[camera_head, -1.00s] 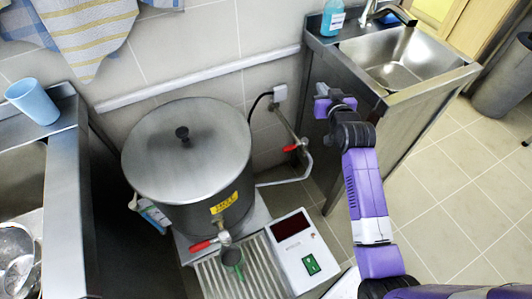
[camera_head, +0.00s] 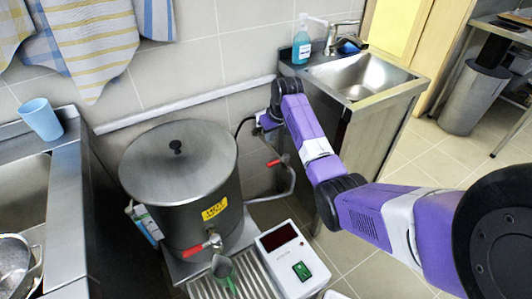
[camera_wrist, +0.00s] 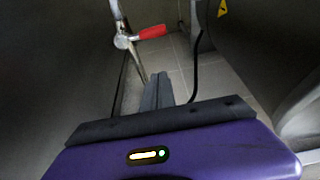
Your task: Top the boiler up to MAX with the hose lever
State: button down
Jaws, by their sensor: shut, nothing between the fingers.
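The boiler (camera_head: 165,205) is a lidded steel pot with a yellow label. Its front tap (camera_head: 200,248) has a red handle over a green cup (camera_head: 225,270). The hose lever (camera_head: 273,163) is a red handle on the pipe to the boiler's right. In the wrist view the lever (camera_wrist: 150,32) points right from its valve on an upright pipe. My gripper (camera_wrist: 160,80) is shut and empty, apart from the lever and lower in that view. In the head view its purple body (camera_head: 267,121) is just above the lever; its fingertips are unclear. The water level is not readable.
A scale-like box (camera_head: 290,262) with a dark display and green switch stands beside the drip grate (camera_head: 255,280). A steel sink unit (camera_head: 375,110) is right of the pipe. A black cable (camera_wrist: 196,65) hangs near my fingers. A left counter (camera_head: 65,210) holds a blue cup (camera_head: 41,118).

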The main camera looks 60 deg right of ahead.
aim_at(278, 162)
notch_tip(278, 162, down, 10)
jog(key=b, duration=0.2)
jog(key=shift+s, duration=0.25)
dwell(0.5)
jog(key=shift+a+r, duration=0.1)
